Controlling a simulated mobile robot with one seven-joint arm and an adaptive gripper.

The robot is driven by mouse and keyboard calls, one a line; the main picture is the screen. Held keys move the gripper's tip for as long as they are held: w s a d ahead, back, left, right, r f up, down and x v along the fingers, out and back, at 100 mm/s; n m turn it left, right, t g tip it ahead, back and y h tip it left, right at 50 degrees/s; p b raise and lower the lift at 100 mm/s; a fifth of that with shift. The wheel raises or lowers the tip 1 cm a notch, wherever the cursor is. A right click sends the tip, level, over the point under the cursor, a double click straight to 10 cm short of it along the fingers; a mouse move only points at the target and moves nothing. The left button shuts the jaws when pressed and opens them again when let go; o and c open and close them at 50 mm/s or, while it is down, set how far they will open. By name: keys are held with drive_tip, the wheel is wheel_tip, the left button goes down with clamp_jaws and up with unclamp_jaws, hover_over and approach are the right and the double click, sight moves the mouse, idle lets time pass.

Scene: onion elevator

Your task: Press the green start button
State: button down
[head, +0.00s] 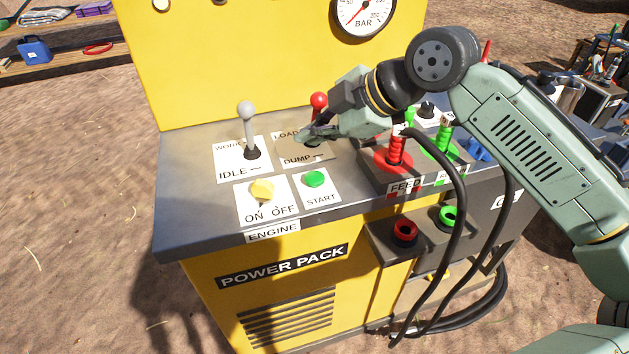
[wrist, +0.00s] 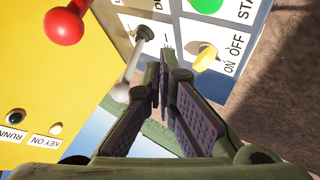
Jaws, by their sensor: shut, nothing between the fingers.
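The green start button (head: 314,179) sits on a white START label on the front right of the power pack's grey top panel. It also shows at the top of the wrist view (wrist: 207,4), partly cut off by the frame edge. My gripper (head: 303,138) is shut and empty. In the head view it is over the LOAD/DUMP label, behind the start button and apart from it. In the wrist view the fingertips (wrist: 162,52) appear between the grey-knobbed lever and the yellow switch.
A yellow ON/OFF switch (head: 262,190) is left of the button. A grey-knobbed lever (head: 248,125) and a red-knobbed lever (head: 319,101) stand behind. The red feed lever (head: 396,150) and black hoses (head: 460,210) are to the right. The yellow gauge panel (head: 230,60) rises at the back.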

sight(314, 178)
drive_tip(key=shift+f+b, duration=1.8)
drive_tip(key=shift+f, duration=1.2)
drive_tip(key=shift+f, duration=0.1)
drive_tip(key=shift+f, duration=0.35)
drive_tip(key=shift+f+b, duration=0.6)
drive_tip(key=shift+r+p, duration=0.85)
drive_tip(key=shift+r, duration=0.2)
wheel_tip(314, 178, up, 5)
drive_tip(key=p, duration=0.4)
